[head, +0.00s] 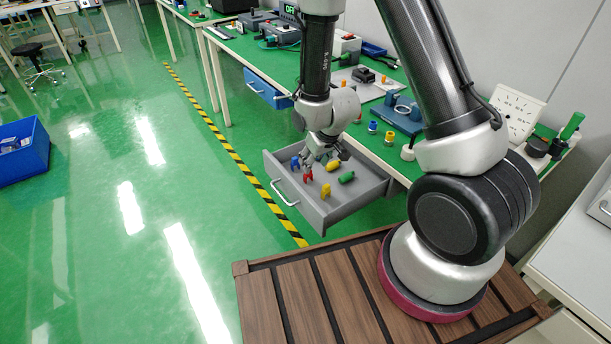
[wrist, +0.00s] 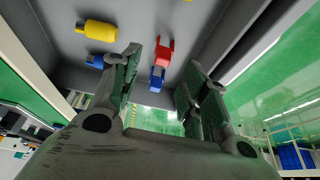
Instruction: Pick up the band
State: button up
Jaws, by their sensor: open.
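My gripper (head: 322,155) hangs open and empty over a grey drawer (head: 333,214) pulled out from the bench. Its spread fingers also show in the wrist view (wrist: 163,65), with a red piece (wrist: 164,52) visible between them. No thing can be clearly told as the band. A pale ring (head: 402,109) lies by a blue block on the bench, away from my gripper; it might be the band. In the drawer are a blue piece (head: 295,162), a red piece (head: 308,174), a yellow piece (head: 326,190), another yellow piece (head: 333,165) and a green piece (head: 347,177).
The drawer walls stand close around my gripper. The green-topped bench (head: 376,150) holds several small parts and devices, including a white gauge panel (head: 516,112). A blue drawer (head: 266,90) is farther back. A blue bin (head: 22,150) stands on the open green floor at left.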

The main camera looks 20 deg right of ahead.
aim_at(308, 175)
jog(key=x, duration=0.7)
jog(key=shift+w+a, duration=0.1)
jog(key=shift+a, duration=0.15)
jog(key=c, duration=0.8)
